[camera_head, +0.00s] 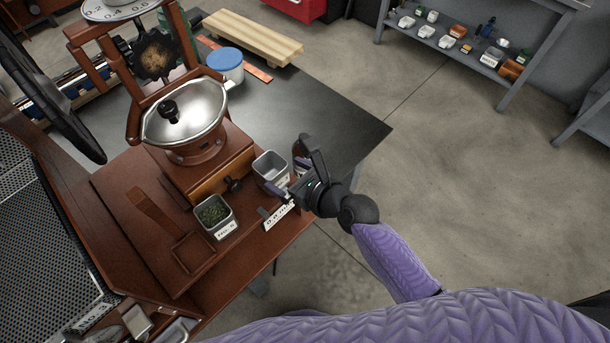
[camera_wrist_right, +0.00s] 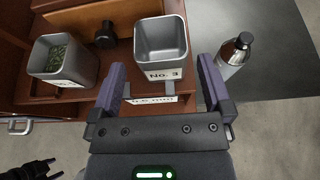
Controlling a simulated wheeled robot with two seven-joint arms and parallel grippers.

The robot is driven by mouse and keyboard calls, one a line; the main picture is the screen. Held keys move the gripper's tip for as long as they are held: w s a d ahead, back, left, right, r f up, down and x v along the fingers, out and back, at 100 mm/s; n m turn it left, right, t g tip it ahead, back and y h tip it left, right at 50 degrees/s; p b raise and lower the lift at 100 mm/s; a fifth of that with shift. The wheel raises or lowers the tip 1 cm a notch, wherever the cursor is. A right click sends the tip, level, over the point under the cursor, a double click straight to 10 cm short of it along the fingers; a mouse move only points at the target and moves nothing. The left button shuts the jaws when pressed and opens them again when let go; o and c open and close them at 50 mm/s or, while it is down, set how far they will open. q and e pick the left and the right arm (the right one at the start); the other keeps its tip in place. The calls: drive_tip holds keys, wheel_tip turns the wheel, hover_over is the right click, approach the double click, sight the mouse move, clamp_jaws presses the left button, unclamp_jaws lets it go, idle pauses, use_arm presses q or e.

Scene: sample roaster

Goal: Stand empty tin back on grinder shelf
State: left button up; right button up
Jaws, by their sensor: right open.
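The empty grey tin (camera_head: 270,167) stands upright on the brown wooden shelf in front of the grinder (camera_head: 188,115). In the right wrist view the tin (camera_wrist_right: 161,45) is bare inside and has a "No. 3" label. My right gripper (camera_head: 293,178) is open and close beside the tin; its two fingers (camera_wrist_right: 163,78) point toward it, with the tin ahead between them. A second grey tin (camera_head: 215,215) holding green beans stands to the left on the shelf. A dark jointed part, apparently my left gripper (camera_wrist_right: 30,170), shows small at the lower left.
A white display card (camera_head: 279,215) stands at the shelf's front edge. A wooden drawer with a black knob (camera_head: 234,185) lies behind.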

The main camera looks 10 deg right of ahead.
drive_tip(key=p+v, duration=0.1)
drive_tip(key=v, duration=0.5)
drive_tip(key=s+d+f+n+g+h, duration=0.25)
drive_tip(key=s+f+n, duration=0.2)
drive_tip(key=f, duration=0.25)
drive_tip(key=s+d+f+n+g+h, duration=0.1)
drive_tip(key=s+d+f+n, duration=0.2)
drive_tip(key=f+n, duration=0.25)
drive_tip(key=s+d+f+n+g+h, duration=0.1)
drive_tip(key=s+d+f+n+h, duration=0.2)
drive_tip(key=f, duration=0.4)
drive_tip(key=s+d+f+n+g, duration=0.1)
drive_tip(key=s+f+n, duration=0.3)
drive_tip(key=s+n, duration=0.5)
drive_tip(key=s+d+f+n+g+h, duration=0.1)
drive_tip(key=s+f+n+g, duration=0.3)
drive_tip(key=s+n, duration=0.5)
drive_tip(key=shift+s+d+f+n, duration=0.3)
drive_tip(key=shift+s+d, duration=0.15)
drive_tip(key=shift+s, duration=0.35)
drive_tip(key=shift+g+h, duration=0.25)
